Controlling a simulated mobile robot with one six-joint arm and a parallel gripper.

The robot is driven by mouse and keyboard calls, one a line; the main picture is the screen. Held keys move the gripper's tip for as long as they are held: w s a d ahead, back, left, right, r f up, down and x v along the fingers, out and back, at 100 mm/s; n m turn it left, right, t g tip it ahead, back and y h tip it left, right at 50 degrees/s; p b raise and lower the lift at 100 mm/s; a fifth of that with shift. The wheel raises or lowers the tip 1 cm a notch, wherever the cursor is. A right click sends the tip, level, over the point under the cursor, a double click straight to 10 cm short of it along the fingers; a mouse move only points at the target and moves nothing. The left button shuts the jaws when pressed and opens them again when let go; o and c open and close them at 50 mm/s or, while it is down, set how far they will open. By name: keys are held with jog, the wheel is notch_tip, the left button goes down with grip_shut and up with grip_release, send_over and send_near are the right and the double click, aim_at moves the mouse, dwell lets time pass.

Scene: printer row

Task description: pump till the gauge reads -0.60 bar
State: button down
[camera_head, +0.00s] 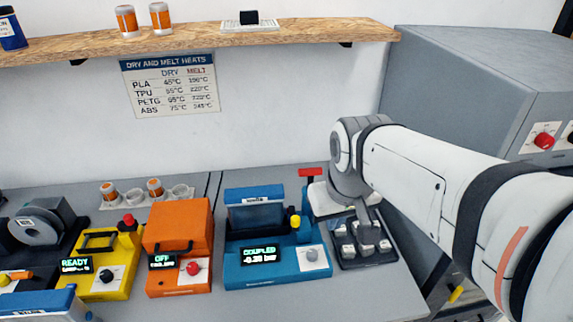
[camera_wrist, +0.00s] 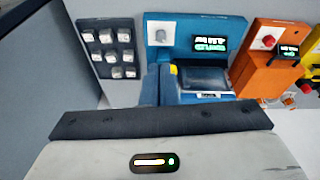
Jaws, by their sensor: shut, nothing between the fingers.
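The blue pump unit (camera_head: 275,262) stands on the bench, with a lit display (camera_head: 261,256) that reads COUPLED and what looks like -0.39 bar; the last digit is small. A red T-shaped handle (camera_head: 310,172) tops the blue column at its back right. The unit also shows in the wrist view (camera_wrist: 172,28), where its display (camera_wrist: 209,44) is too small to read surely. My gripper (camera_head: 325,199) is shut and empty, just right of and behind the column. Its fingertips are not clearly seen, and I cannot tell whether it touches the handle.
A dark tray of pale pieces (camera_head: 378,262) lies right of the pump. An orange unit (camera_head: 178,226) and a yellow unit (camera_head: 100,283) stand to its left. A wooden shelf (camera_head: 200,38) runs along the wall, and a large grey cabinet (camera_head: 455,75) stands behind my arm.

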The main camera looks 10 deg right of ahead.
jog(key=w+r+n+g+p, duration=0.2)
jog(key=w+r+n, duration=0.15)
jog(key=w, duration=1.05)
jog(key=n+g+p, duration=0.2)
jog(key=n, duration=0.2)
send_over(309, 181)
jog(key=w, duration=0.1)
jog(key=f, duration=0.3)
jog(key=shift+w+a+f+h, duration=0.15)
jog(key=shift+a+f+h, duration=0.15)
jog(key=shift+w+f, duration=0.25)
jog(key=shift+w, duration=0.1)
jog(key=shift+f, duration=0.15)
jog(key=f+b, duration=0.1)
jog(key=f, duration=0.1)
jog(key=f+b, duration=0.4)
jog(key=shift+s+d+f, duration=0.3)
jog(key=shift+f, duration=0.05)
